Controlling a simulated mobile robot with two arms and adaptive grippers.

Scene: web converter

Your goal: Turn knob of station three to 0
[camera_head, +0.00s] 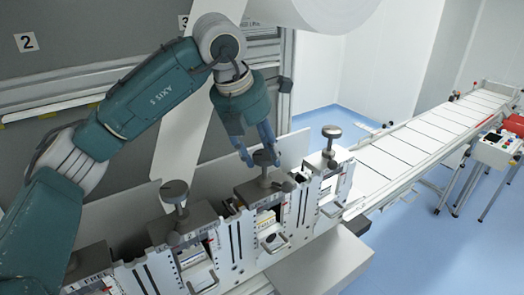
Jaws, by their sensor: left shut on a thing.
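A row of stations runs along the front of the machine, each topped by a grey knob. My left gripper (258,158) reaches down from above and is shut on the grey knob (264,160) of one station, whose block (258,192) sits below. The gripper partly covers this knob, and its setting is too small to read. A sign with the number 3 (183,22) on the wall panel behind is partly hidden by my left arm. My right gripper is not in view.
Another knob (174,190) stands to the left of the held one, and one (331,132) to the right. A sign with the number 2 (24,42) is at upper left. A white web hangs behind my arm. A conveyor (420,140) runs off to the right, with open blue floor beside it.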

